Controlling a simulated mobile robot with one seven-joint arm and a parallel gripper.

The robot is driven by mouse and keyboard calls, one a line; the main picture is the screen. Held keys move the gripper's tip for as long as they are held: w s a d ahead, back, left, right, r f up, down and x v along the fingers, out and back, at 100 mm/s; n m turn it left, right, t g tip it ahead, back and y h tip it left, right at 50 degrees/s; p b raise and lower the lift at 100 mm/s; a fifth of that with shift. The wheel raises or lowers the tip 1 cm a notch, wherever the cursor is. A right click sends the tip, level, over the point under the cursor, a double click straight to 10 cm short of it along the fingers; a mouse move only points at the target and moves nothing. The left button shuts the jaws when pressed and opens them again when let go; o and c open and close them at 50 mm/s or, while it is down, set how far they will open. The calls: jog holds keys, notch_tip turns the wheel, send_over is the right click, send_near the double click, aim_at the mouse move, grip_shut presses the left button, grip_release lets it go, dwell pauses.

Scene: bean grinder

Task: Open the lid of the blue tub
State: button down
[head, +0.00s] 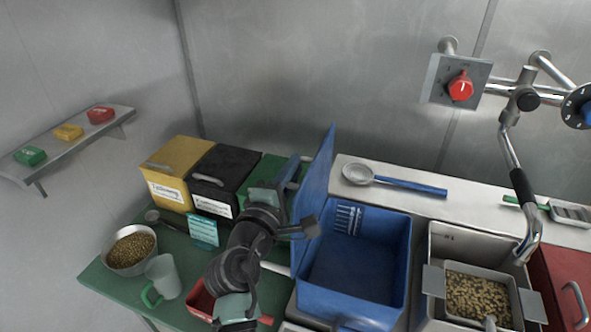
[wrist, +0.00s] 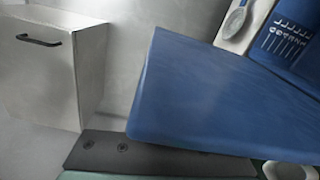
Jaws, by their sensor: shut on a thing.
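The blue tub (head: 355,268) stands in the middle of the counter with its inside showing, empty apart from white markings on its back wall. Its blue lid (head: 318,180) is swung up on the tub's left side and stands nearly upright, seen almost edge-on. In the wrist view the lid (wrist: 220,95) fills the middle as a broad blue panel. My gripper (head: 303,228) is at the lid's left face, low down, and is shut on the lid. The exact grip is hidden by my wrist and the lid.
Yellow (head: 178,165), black (head: 222,178) and green (head: 262,180) bins stand behind my arm. A bowl of beans (head: 132,250) and a mug (head: 162,275) are at left. A blue-handled sieve (head: 400,184) lies behind the tub. A bean-filled container (head: 478,295) is at right.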

jog(key=shift+r, duration=0.1)
jog(key=c, duration=0.9)
grip_release()
jog(key=b+v, duration=0.2)
jog(key=v, duration=1.1)
